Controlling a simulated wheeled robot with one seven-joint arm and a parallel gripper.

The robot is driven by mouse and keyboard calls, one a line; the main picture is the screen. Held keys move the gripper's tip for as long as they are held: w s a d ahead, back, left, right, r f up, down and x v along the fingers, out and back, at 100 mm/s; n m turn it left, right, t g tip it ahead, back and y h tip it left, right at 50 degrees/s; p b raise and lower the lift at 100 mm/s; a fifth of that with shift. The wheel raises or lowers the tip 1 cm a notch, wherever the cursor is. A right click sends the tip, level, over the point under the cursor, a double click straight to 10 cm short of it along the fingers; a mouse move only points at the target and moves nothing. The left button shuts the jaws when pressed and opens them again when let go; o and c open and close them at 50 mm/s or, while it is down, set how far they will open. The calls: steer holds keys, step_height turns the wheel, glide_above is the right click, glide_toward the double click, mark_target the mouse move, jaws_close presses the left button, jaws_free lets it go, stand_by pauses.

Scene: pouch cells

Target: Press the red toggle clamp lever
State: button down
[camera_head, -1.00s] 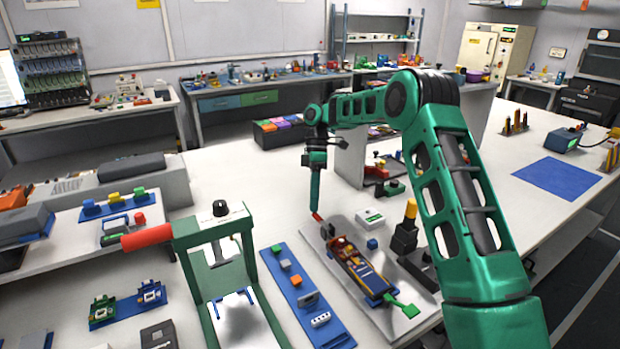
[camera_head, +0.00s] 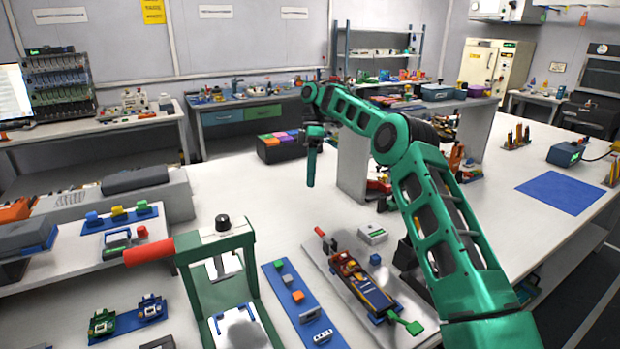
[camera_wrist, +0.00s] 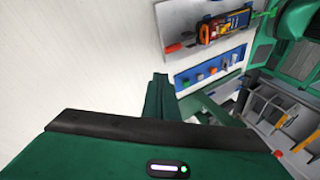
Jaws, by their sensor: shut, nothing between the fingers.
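The red toggle clamp lever (camera_head: 320,232) is a small red-tipped lever at the back left end of a fixture on a light metal plate (camera_head: 335,270). The fixture carries a long brown, yellow and blue body (camera_head: 358,280). The red lever also shows in the wrist view (camera_wrist: 173,48), near the plate's left end. My gripper (camera_head: 311,184) points down, shut and empty, above the white table behind the lever and clear of it. In the wrist view its closed fingers (camera_wrist: 158,82) show over bare table. The lever's exact tilt is hard to tell.
A green press frame (camera_head: 250,245) with a larger red handle (camera_head: 148,250) stands at left. A blue strip (camera_head: 290,290) with small blocks lies between press and plate. The table below my gripper is clear.

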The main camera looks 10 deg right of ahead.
steer(key=shift+w+r, duration=0.25)
stand_by(0.3)
steer(key=s+d+r+m+t, duration=0.1)
steer(key=s+d+r+m, duration=0.25)
steer(key=s, duration=0.45)
steer(key=s+d+r+m+t+h, duration=0.1)
steer(key=s+d+r+m, duration=0.3)
steer(key=s, duration=0.4)
steer(key=s+d+r+m+t, duration=0.1)
steer(key=s+d+r+m, duration=0.1)
steer(key=s+d+m, duration=0.45)
steer(key=s+d+f+m, duration=0.2)
steer(key=s+f+m, duration=0.1)
steer(key=s, duration=0.7)
steer(key=s+d+f+m+t, duration=0.1)
steer(key=s+f+m, duration=0.2)
steer(key=s, duration=0.7)
steer(key=s+d+f+m, duration=0.2)
steer(key=s+f, duration=0.2)
steer(key=s, duration=0.7)
steer(key=shift+d+f+m+t+h, duration=0.3)
steer(key=shift+f+m+t, duration=0.05)
steer(key=shift+m+t, duration=0.05)
